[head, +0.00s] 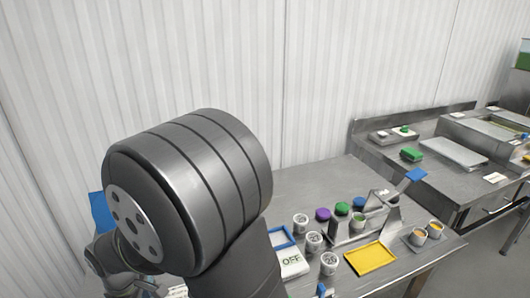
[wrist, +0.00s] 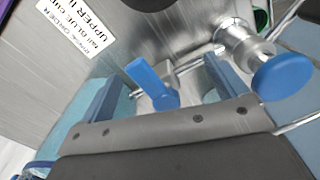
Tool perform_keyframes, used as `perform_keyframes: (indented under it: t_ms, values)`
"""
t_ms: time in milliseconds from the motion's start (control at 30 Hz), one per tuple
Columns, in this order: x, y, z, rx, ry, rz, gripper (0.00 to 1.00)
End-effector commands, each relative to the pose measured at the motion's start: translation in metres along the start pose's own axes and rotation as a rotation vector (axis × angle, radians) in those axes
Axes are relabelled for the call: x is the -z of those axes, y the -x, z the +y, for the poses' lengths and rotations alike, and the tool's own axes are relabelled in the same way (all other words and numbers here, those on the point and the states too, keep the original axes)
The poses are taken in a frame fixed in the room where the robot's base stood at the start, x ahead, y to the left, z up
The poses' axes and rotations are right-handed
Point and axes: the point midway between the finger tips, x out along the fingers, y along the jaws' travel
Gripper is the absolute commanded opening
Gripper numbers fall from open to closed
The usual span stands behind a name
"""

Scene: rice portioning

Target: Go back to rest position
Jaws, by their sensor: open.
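My gripper (wrist: 163,72) shows in the wrist view with its two blue fingers spread apart. A blue lever handle (wrist: 150,80) on a metal fitting appears between the fingers; I cannot tell whether they touch it. No held object is visible between the fingers. In the head view my large grey arm covers the left and lower middle, and my gripper cannot be made out there.
A metal surface with a printed label (wrist: 80,25) and a round blue knob (wrist: 283,76) are close by in the wrist view.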

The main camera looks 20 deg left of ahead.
Motion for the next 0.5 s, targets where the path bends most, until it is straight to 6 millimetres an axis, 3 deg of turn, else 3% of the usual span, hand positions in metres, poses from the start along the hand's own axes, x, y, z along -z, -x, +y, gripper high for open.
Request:
perform_keyframes:
  t_ms: [500]
  values:
    - [0.0023,0.0002,-0.0107,0.0,-0.38,0.0,0.91]
